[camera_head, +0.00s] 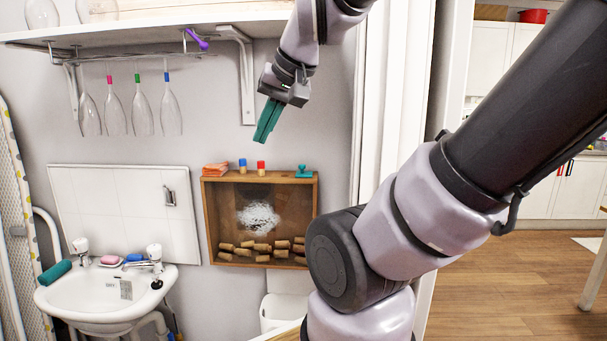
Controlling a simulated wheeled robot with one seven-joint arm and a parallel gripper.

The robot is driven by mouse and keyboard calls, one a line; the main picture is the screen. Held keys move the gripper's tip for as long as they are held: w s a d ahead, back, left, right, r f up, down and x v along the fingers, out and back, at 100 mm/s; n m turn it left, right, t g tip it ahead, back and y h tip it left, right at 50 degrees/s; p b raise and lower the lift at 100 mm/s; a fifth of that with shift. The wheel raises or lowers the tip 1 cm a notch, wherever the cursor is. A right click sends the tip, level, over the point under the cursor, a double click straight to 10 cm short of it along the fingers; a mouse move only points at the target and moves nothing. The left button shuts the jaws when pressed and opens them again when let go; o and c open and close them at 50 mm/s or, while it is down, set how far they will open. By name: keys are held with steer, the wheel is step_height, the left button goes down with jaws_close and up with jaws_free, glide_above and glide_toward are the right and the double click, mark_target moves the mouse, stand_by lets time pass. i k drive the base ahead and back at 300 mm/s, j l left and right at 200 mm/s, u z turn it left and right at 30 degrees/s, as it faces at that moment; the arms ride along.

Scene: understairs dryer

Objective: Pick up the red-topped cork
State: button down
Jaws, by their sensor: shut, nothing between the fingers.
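The red-topped cork (261,167) stands upright on top of a shallow wooden box (208,222) that is fixed to the wall. A blue-topped cork (242,165) stands just to its left on the same top. My gripper (262,138) has teal fingers that point down and a little left. It is shut and empty, and in the picture it is above the red-topped cork with a clear gap. How far it is from the wall is hard to tell.
An orange folded cloth (215,169) and a teal stamp-like object (303,171) flank the corks on the box top. Several loose corks (262,247) lie inside the box. A shelf (140,30) with hanging glasses is at upper left. A sink (105,297) is below.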

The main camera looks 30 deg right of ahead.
mark_target(261, 164)
steer(key=i+j, duration=0.15)
steer(key=j, duration=0.25)
steer(key=i+j, duration=0.1)
steer(key=j, duration=0.35)
steer(key=i+j+z, duration=0.1)
steer(key=j, duration=0.3)
steer(key=i+j, duration=0.15)
steer(key=j, duration=0.3)
steer(key=i+j, duration=0.15)
steer(key=j, duration=0.3)
steer(key=z, duration=0.45)
steer(key=j+z, duration=0.1)
steer(key=z, duration=0.75)
steer(key=j+z, duration=0.1)
steer(key=z, duration=0.8)
